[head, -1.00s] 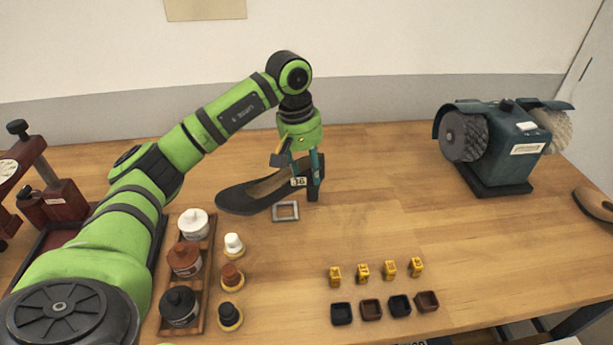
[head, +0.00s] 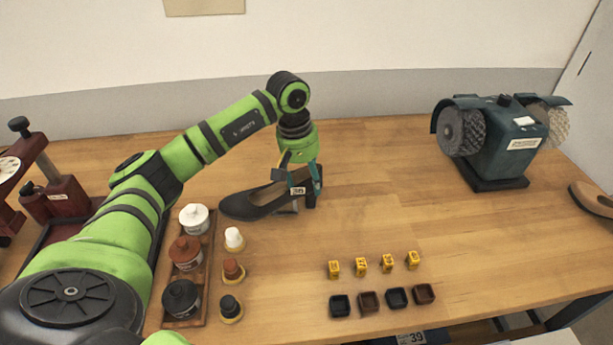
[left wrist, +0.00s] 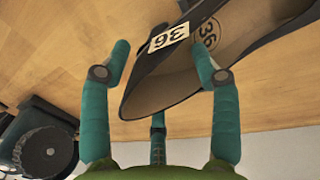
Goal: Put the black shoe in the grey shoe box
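The black shoe (head: 262,203), a heeled pump with a "36" tag, is at the middle back of the table, toe to the left. My left gripper (head: 303,184) has its fingers around the shoe's heel end and appears shut on it. The left wrist view shows teal fingers (left wrist: 160,75) on both sides of the shoe's back (left wrist: 160,90), with "36" on its tag and insole. I cannot tell whether the shoe touches the table. No grey shoe box can be made out. My right gripper is out of view.
Polish jars (head: 186,252) and bottles stand left, yellow number blocks (head: 360,266) and dark cups (head: 368,302) in front. A brushing machine (head: 497,142) and tan shoe (head: 592,199) are right. A "39" label (head: 410,338) shows below the front edge.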

